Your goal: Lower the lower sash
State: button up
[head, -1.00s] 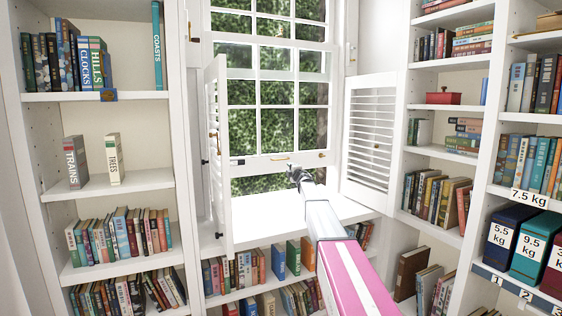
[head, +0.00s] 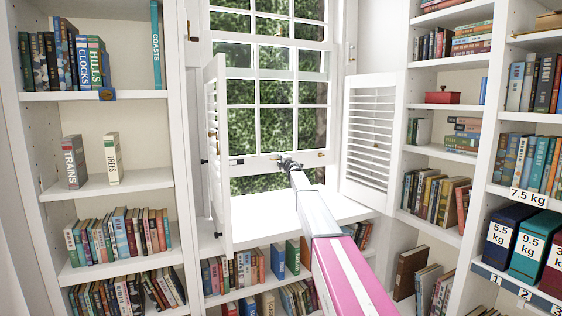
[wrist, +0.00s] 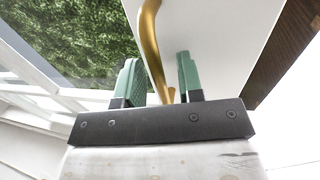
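The lower sash (head: 255,164) is the white-framed lower pane of the window. Its bottom rail stands raised above the sill (head: 262,212), with green foliage showing through the gap. My gripper (head: 284,160) is at the middle of that rail, in front of the brass handle, which it largely hides in the head view. In the wrist view, the curved brass handle (wrist: 154,45) comes down between the two green fingertips of my gripper (wrist: 158,80). The fingers are apart, with a visible gap at the right finger; contact at the left finger is unclear.
A louvred shutter (head: 217,150) is folded out at the left of the window, another (head: 370,138) at the right. Bookshelves flank both sides. A brass fitting (head: 320,154) sits on the rail's right part. The sill looks clear.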

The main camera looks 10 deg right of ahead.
grip_shut()
jog(key=shift+f, duration=0.55)
notch_tip(320, 180, down, 18)
jog(key=shift+f, duration=0.1)
jog(key=shift+s, duration=0.1)
grip_release()
